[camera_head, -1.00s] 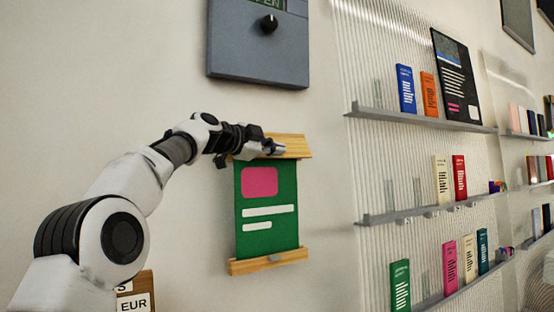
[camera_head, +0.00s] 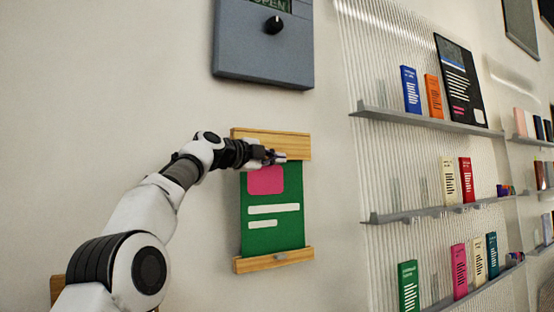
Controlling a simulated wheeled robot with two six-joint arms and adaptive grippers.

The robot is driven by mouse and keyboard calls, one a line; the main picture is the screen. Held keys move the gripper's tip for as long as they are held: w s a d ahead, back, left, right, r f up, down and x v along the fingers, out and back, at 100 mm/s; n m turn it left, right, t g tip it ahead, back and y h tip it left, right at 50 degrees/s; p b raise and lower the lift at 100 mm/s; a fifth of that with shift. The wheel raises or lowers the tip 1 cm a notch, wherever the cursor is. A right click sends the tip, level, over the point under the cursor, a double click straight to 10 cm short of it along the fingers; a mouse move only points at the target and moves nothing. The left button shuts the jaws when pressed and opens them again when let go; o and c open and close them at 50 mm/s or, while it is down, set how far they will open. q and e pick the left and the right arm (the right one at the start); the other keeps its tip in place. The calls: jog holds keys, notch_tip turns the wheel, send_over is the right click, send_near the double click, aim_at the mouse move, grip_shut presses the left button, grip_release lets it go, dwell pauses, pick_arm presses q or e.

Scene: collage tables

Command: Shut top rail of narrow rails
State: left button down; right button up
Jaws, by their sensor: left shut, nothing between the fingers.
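The narrow rails hang on the wall as a top wooden rail (camera_head: 285,143) and a bottom wooden rail (camera_head: 272,261). A green poster (camera_head: 274,234) with a pink block and white bars hangs between them. My left gripper (camera_head: 281,157) is shut and empty, in front of the lower edge of the top rail, over the top of the poster. I cannot tell whether it touches the rail. The arm hides part of the poster's upper left edge. The right gripper is not in view.
A grey box with a dark knob (camera_head: 265,55) is mounted on the wall above. To the right, grey shelves (camera_head: 430,123) hold several coloured booklets and a black poster (camera_head: 459,80). The wall between poster and shelves is clear.

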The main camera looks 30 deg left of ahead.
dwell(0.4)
pick_arm(q)
jog(key=v, duration=1.2)
